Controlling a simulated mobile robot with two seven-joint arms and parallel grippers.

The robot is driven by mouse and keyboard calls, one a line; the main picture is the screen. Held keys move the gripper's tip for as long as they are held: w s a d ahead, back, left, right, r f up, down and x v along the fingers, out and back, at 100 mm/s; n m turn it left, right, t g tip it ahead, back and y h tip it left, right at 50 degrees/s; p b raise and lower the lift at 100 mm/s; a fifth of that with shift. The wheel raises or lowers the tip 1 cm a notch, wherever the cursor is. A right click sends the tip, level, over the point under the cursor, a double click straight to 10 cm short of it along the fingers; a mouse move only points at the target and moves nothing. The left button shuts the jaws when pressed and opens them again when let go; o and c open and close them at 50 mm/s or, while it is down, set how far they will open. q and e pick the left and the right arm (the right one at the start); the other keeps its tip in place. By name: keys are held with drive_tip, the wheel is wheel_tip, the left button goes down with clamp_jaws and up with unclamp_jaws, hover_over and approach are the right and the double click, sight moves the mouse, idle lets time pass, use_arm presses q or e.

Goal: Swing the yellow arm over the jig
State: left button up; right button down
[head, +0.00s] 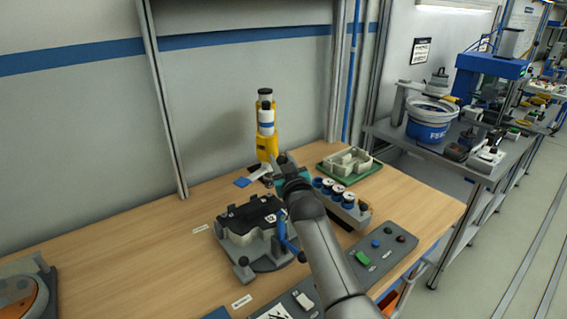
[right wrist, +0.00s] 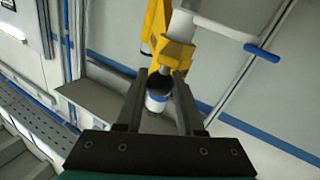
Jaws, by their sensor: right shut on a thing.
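The yellow arm (head: 266,146) stands upright at the back of the bench, with a white and blue cylinder on it and a black top. In the right wrist view its yellow part (right wrist: 174,53) lies between my fingertips. My right gripper (head: 282,162) is at its lower front, shut on it; the exact contact is hard to see. A white bar with a blue end (right wrist: 262,53) sticks out beside it. The jig (head: 240,243), grey with a black-topped part on it and a blue handle, sits in front, left of my right arm. My left gripper is not in view.
A grey block with several blue-and-white cylinders (head: 338,192) and a green tray (head: 372,169) with a pale part are to the right. A control panel (head: 385,243) lies at the front right. The bench left of the jig is mostly clear.

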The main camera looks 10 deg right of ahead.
drive_tip(key=shift+a, duration=0.35)
drive_tip(key=c, duration=0.5)
unclamp_jaws()
drive_tip(key=shift+a, duration=0.1)
drive_tip(key=shift+c, duration=0.2)
drive_tip(key=shift+s, duration=0.5)
drive_tip(key=s+p, duration=0.2)
drive_tip(key=s, duration=1.2)
drive_tip(key=shift+d, duration=0.3)
drive_tip(key=shift+s+f, duration=0.1)
drive_tip(key=shift+s, duration=0.05)
